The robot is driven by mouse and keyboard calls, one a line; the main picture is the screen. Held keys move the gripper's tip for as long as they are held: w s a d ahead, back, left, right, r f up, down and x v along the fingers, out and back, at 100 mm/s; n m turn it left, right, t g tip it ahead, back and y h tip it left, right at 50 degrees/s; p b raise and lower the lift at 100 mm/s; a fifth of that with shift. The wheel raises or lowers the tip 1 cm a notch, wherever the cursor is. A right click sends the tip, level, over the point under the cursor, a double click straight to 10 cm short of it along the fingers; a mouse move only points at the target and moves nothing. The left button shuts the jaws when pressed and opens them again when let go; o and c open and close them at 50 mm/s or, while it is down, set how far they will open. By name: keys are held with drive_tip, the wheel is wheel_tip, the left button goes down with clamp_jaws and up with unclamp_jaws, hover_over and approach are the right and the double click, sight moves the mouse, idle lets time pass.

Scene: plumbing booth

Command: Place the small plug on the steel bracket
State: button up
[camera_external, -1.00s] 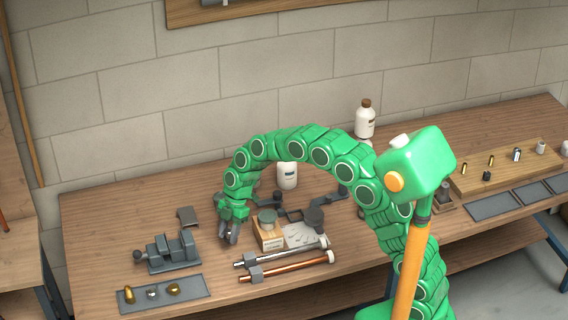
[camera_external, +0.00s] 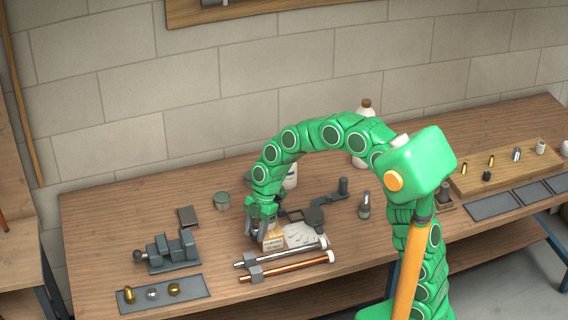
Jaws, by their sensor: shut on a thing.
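No small plug can be told for certain elsewhere.
A grey vise (camera_external: 170,251) and a tray (camera_external: 190,294) with metal fittings stand at the left. Steel (camera_external: 285,253) and copper (camera_external: 290,270) pipes lie in front. A wooden board (camera_external: 505,172) with small fittings lies at the right.

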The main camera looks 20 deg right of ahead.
drive_tip(key=shift+w+d+r, duration=0.1)
drive_tip(key=w+a+m+t, duration=0.2)
drive_tip(key=w+a+m, duration=0.1)
drive_tip(key=w+m, duration=0.45)
drive_tip(key=m+t, duration=0.4)
drive_tip(key=m, duration=0.5)
hover_over(184, 214)
drive_tip(key=s+d, duration=0.1)
drive_tip(key=shift+s+d+f, duration=0.1)
drive_tip(key=shift+d+f, duration=0.05)
drive_tip(key=shift+f, duration=4.85)
